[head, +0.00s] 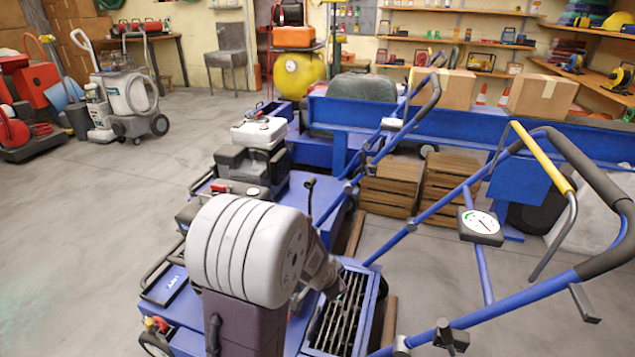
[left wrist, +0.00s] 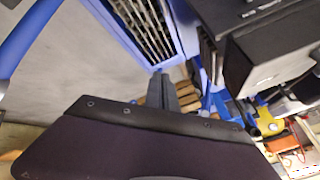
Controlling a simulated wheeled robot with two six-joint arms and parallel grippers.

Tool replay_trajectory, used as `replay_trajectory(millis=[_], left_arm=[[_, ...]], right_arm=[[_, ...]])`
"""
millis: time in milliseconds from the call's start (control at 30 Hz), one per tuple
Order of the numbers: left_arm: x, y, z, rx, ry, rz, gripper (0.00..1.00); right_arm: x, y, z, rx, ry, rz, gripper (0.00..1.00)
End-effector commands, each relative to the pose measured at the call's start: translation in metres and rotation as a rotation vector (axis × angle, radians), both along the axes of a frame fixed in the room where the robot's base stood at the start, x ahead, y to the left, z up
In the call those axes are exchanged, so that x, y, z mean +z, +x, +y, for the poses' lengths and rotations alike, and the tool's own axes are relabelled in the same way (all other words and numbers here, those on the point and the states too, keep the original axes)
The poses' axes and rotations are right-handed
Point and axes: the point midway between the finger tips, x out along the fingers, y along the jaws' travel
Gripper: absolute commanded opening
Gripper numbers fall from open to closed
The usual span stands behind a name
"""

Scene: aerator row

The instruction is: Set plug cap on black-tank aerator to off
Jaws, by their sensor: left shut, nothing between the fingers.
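A row of blue aerators stands in front of me in the head view. The nearest (head: 168,285) is largely hidden by my arm. A black engine block (head: 190,213) with a red part on top sits behind my arm. Another black engine (head: 250,165) behind it carries a white tank (head: 258,132). I cannot tell which part is the plug cap. My left gripper (head: 338,292) is over the slatted grille of the near aerator. In the left wrist view its fingers (left wrist: 161,80) are together and empty, with black engine parts (left wrist: 268,55) at upper right. My right gripper is not in view.
Blue tube handles (head: 455,200) cross the right side, with a round gauge (head: 480,225) on one. Wooden crates (head: 395,187) stand behind. The slatted grille (head: 340,322) is close below my left gripper.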

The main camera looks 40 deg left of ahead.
Motion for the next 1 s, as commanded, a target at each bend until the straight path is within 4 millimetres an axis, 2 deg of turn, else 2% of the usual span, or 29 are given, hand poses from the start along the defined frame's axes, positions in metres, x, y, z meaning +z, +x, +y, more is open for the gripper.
replay_trajectory(millis=[33, 100, 200, 300, 400, 567, 667, 833, 1000], left_arm=[[0.012, 0.023, 0.044, -0.082, 0.139, -0.107, 0.00], [0.042, 0.047, 0.093, -0.218, 0.368, -0.243, 0.00], [0.081, 0.059, 0.142, -0.363, 0.663, -0.371, 0.00], [0.107, 0.057, 0.167, -0.445, 0.864, -0.435, 0.00], [0.119, 0.056, 0.175, -0.478, 0.952, -0.463, 0.00], [0.121, 0.060, 0.176, -0.485, 0.962, -0.466, 0.00], [0.120, 0.073, 0.179, -0.485, 0.958, -0.466, 0.00], [0.116, 0.108, 0.189, -0.485, 0.956, -0.466, 0.00], [0.112, 0.142, 0.201, -0.484, 0.956, -0.465, 0.00]], right_arm=[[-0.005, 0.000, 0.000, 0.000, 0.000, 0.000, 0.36], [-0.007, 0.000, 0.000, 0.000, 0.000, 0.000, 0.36], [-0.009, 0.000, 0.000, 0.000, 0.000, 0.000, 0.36], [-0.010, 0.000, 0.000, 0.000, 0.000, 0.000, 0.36], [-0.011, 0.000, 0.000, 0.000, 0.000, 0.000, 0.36], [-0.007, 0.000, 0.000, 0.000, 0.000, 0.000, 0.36], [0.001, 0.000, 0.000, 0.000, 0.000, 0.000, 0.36], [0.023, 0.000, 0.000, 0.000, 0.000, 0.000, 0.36], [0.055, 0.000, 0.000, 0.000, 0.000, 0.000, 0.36]])
